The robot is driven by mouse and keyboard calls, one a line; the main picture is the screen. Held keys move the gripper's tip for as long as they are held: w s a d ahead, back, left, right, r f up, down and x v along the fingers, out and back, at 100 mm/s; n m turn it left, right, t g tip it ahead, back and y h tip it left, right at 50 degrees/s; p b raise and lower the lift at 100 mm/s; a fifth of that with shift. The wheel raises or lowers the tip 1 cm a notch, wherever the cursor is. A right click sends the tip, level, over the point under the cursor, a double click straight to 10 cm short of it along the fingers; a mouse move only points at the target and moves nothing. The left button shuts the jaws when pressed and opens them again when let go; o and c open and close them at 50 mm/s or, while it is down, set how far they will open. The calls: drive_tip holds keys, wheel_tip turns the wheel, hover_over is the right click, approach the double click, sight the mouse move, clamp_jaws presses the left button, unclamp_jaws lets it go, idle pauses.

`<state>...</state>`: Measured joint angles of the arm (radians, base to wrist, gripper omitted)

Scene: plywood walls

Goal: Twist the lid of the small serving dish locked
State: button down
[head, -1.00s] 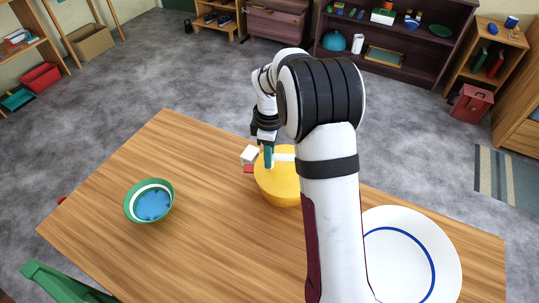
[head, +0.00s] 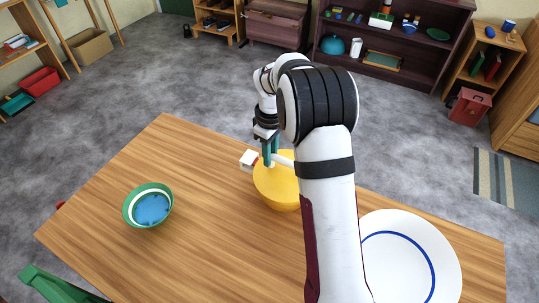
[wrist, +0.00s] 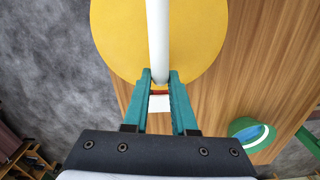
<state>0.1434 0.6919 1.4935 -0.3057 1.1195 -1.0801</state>
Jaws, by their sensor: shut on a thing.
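The small serving dish (head: 275,190) is round and yellow and stands on the table, partly hidden by my arm. Its flat yellow lid (wrist: 115,35) fills the top of the wrist view. A straight white bar handle (wrist: 158,40) runs across the lid; its end also shows in the head view (head: 284,161). My gripper (wrist: 159,76) has teal fingers, one on each side of the bar near its end, shut on it. A white block (head: 249,160) sits at the dish's left edge. In the wrist view a dark red strip shows between the fingers, beside a white piece.
A green bowl (head: 134,212) with a blue inside stands left on the wooden table (head: 200,260). A white plate with a blue ring (head: 447,262) lies at the right. The table between bowl and dish is clear.

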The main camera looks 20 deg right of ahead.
drive_tip(key=c, duration=0.6)
unclamp_jaws()
drive_tip(key=shift+c, duration=0.2)
wheel_tip(320, 180, up, 16)
drive_tip(key=s+a+r+m, duration=0.1)
drive_tip(key=s+a+m, duration=0.15)
drive_tip(key=s, duration=0.45)
drive_tip(key=s+a+r+m, duration=0.1)
drive_tip(key=s+a+m, duration=0.15)
drive_tip(key=s, duration=0.35)
drive_tip(key=s+a+f+m+y, duration=0.1)
drive_tip(key=s+a+f+m, duration=0.1)
drive_tip(key=s, duration=0.8)
drive_tip(key=s+a+f+m, duration=0.3)
drive_tip(key=s+f+m, duration=0.2)
drive_tip(key=s, duration=0.4)
drive_tip(key=shift+s+m+y, duration=0.4)
